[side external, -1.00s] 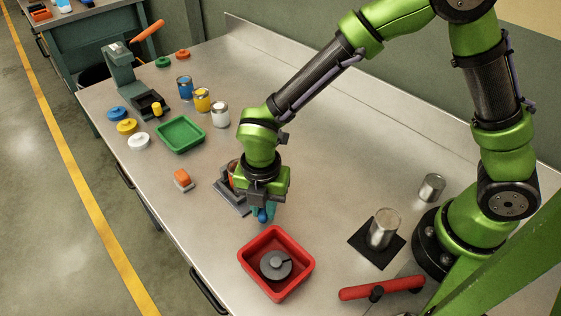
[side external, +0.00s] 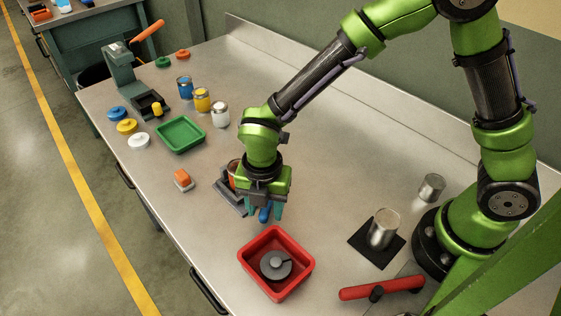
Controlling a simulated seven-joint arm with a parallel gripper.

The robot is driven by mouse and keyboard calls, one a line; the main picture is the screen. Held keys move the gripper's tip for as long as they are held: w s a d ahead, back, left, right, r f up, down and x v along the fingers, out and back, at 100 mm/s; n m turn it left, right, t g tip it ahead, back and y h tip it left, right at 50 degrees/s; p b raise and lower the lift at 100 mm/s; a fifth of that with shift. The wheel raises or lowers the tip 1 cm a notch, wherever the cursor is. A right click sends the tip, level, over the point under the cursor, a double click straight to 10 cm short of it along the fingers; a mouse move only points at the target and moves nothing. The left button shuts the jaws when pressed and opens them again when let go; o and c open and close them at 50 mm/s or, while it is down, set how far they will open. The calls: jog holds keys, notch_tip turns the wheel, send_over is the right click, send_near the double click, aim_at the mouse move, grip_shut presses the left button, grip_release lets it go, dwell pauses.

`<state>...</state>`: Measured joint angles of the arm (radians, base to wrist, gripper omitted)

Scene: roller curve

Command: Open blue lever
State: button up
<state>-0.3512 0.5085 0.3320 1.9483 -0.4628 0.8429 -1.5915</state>
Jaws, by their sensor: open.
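The blue lever (side external: 264,214) shows as a small blue end just below my gripper (side external: 264,209). It belongs to a grey fixture (side external: 231,199) on the table, most of which is hidden behind my gripper and wrist. My gripper points down with its teal fingers spread, one on each side of the blue lever. I cannot tell whether either finger touches the lever.
A red tray (side external: 250,262) with a grey round part (side external: 275,265) stands just in front of my gripper. An orange-topped block (side external: 183,179) lies to the left. A metal cylinder (side external: 383,229) on a black pad and a red-handled tool (side external: 382,288) are to the right.

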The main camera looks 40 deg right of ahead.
notch_tip(320, 180, up, 17)
dwell(0.4)
jog(key=shift+f, duration=0.1)
dwell(0.4)
jog(key=s+d+r+m+t+y, duration=0.1)
jog(key=s+d+r+m+t, duration=0.1)
jog(key=d+m, duration=0.7)
jog(key=s+d+r+m+t+y, duration=0.1)
jog(key=s+d+m+t, duration=0.4)
jog(key=m, duration=1.5)
jog(key=s+d+r, duration=0.1)
jog(key=d, duration=0.4)
jog(key=shift+d+r, duration=0.3)
jog(key=shift+r, duration=0.05)
jog(key=shift+s, duration=0.1)
